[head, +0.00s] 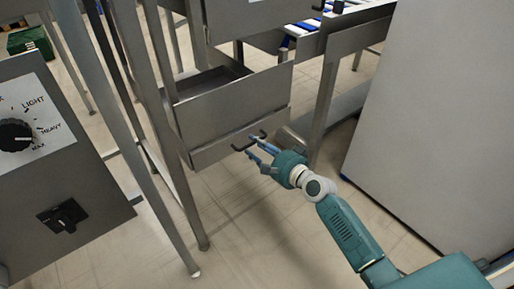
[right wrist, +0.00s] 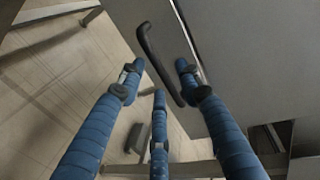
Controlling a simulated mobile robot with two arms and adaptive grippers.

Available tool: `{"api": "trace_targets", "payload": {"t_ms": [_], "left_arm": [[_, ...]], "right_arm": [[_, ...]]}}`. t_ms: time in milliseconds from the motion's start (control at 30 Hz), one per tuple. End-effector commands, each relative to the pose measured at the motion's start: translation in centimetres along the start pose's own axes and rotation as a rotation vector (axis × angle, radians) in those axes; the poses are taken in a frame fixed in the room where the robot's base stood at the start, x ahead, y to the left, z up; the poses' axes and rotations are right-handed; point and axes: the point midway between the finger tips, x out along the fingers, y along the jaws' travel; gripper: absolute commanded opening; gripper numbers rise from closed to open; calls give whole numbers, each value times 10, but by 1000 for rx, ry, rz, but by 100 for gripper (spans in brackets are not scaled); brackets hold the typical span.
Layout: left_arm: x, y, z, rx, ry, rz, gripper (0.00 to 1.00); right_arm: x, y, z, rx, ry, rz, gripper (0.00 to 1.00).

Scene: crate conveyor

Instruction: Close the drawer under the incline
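The grey metal drawer (head: 228,115) hangs low in its frame and is pulled out, with its open top and inside showing in the head view. Its dark bar handle (head: 242,147) is on the front face. My right gripper (head: 256,149) is at the handle, its blue fingers spread. In the right wrist view the handle (right wrist: 160,62) lies between the open fingers (right wrist: 157,80) and the drawer front (right wrist: 235,60) fills the upper right. I cannot tell whether a finger touches the handle. My left gripper is out of view.
Another metal front (head: 240,14) with a handle is above the drawer. Metal legs (head: 165,130) stand left of it, beside a control panel (head: 40,150) with knobs. A large grey cabinet (head: 430,110) is at the right. Tiled floor (head: 250,235) is clear in front.

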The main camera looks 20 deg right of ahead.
Motion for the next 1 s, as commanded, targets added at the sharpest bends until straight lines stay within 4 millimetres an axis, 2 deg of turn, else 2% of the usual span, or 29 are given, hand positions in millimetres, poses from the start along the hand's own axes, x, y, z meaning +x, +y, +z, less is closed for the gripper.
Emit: {"api": "trace_targets", "payload": {"t_ms": [33,133,167,400,633,867,900,967,1000], "left_arm": [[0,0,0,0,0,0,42],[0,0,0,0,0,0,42],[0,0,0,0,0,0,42],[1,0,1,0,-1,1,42],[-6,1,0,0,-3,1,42],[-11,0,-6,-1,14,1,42],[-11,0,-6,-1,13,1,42],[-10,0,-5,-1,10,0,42],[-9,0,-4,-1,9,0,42]], "right_arm": [[0,0,0,0,0,0,23],[0,0,0,0,0,0,3],[0,0,0,0,0,0,0],[2,0,0,1,0,0,0],[25,-5,0,1,0,-1,0],[25,-6,0,0,0,-2,0],[25,-6,0,0,0,-2,21],[25,-6,0,0,0,-2,33],[25,-6,0,0,0,-2,35]]}}
